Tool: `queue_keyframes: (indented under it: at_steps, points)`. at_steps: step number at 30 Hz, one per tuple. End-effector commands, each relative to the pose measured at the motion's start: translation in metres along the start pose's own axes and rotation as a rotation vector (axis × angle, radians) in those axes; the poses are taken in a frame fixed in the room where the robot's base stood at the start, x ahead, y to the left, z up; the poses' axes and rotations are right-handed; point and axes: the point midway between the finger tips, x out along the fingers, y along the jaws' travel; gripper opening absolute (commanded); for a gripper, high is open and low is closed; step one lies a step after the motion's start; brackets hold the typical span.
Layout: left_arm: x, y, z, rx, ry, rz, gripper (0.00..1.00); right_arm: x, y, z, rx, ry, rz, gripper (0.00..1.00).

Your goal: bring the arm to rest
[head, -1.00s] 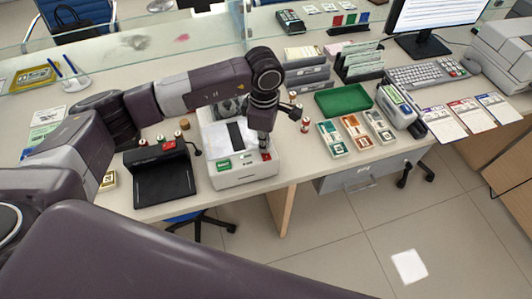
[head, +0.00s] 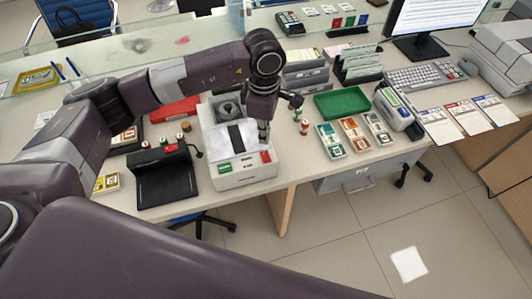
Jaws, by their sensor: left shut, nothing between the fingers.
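My left arm reaches in from the left over the counter. Its left gripper (head: 263,137) points down over the right side of a white counter machine (head: 243,178) with a dark strip, a green label and a red label. The gripper is shut and holds nothing. I cannot tell how far its fingertips are above the machine. My right gripper is not in view.
A black slanted device (head: 166,181) stands left of the machine. A green tray (head: 342,104), small stamps (head: 304,127) and several banded note packs (head: 330,141) lie to the right. A glass screen (head: 150,35) runs along the back. Open floor lies in front.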

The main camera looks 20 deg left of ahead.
Motion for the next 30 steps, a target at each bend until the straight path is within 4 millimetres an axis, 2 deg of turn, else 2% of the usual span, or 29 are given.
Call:
queue_keyframes:
  at_steps: [5, 19, 22, 23, 26, 29, 30]
  points:
    - [-0.011, 0.0, 0.0, 0.0, -0.001, 0.0, 0.0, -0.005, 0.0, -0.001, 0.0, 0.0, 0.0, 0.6]
    - [-0.011, 0.0, 0.0, 0.0, -0.001, 0.0, 0.0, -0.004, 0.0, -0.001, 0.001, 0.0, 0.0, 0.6]
    - [-0.009, -0.003, 0.007, 0.003, -0.023, -0.006, 0.0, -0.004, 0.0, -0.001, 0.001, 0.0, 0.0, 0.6]
    - [-0.008, -0.006, 0.013, 0.005, -0.043, -0.01, 0.0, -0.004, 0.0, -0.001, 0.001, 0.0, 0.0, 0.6]
    - [-0.003, -0.022, 0.051, 0.011, -0.17, -0.038, 0.0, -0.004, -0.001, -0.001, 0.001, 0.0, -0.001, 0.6]
    - [-0.006, -0.05, 0.112, 0.004, -0.386, -0.092, 0.0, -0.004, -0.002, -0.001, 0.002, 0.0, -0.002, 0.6]
    - [-0.013, -0.063, 0.14, -0.009, -0.49, -0.121, 0.0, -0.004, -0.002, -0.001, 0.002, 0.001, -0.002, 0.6]
